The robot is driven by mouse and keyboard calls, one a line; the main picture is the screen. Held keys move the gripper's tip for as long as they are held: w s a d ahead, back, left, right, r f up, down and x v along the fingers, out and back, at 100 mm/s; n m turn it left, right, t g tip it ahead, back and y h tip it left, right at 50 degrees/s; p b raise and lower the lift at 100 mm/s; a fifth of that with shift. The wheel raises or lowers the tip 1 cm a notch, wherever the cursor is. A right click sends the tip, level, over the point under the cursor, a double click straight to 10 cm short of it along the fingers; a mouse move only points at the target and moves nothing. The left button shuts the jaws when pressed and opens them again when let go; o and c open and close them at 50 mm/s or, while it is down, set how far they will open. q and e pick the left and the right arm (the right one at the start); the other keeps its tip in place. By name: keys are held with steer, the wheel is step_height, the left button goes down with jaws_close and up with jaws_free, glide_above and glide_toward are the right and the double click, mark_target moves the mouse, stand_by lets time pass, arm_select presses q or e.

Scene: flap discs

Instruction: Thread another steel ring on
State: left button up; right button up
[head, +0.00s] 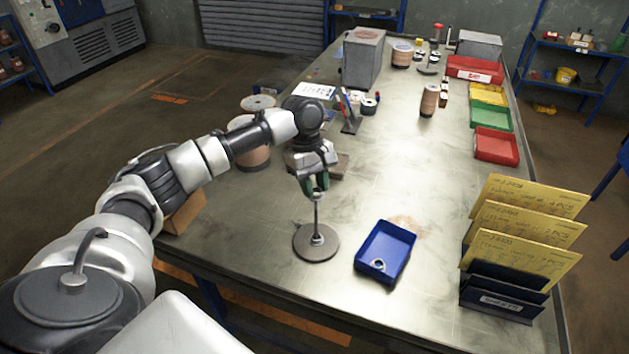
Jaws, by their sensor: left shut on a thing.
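A stand with a round grey base (308,254) and a thin upright rod (317,216) is on the metal table, left of the blue tray. Small steel rings (317,240) sit around the rod's foot; their number is hard to tell. My left gripper (314,187), with green fingertips, is directly above the rod at its top end. It is shut on a small steel ring, mostly hidden between the fingers; I cannot tell whether the rod passes through it. The blue tray (368,271) holds a loose steel ring (379,265). My right gripper is out of view.
A rack of yellow cards (520,240) stands at the right edge. Red, green and yellow bins (494,146) line the far right side. Spools, a grey box (363,60) and a tool holder (351,125) stand farther back. The table between tray and bins is mostly clear.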

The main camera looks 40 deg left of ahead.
arm_select(q)
steer(key=shift+f+p, duration=0.55)
steer(key=shift+f, duration=0.55)
steer(key=shift+f, duration=0.25)
steer(key=shift+f, duration=2.55)
steer(key=o, duration=1)
steer(key=shift+c, duration=0.2)
steer(key=b+v, duration=0.2)
steer(key=v, duration=0.9)
steer(key=shift+d+f, duration=0.1)
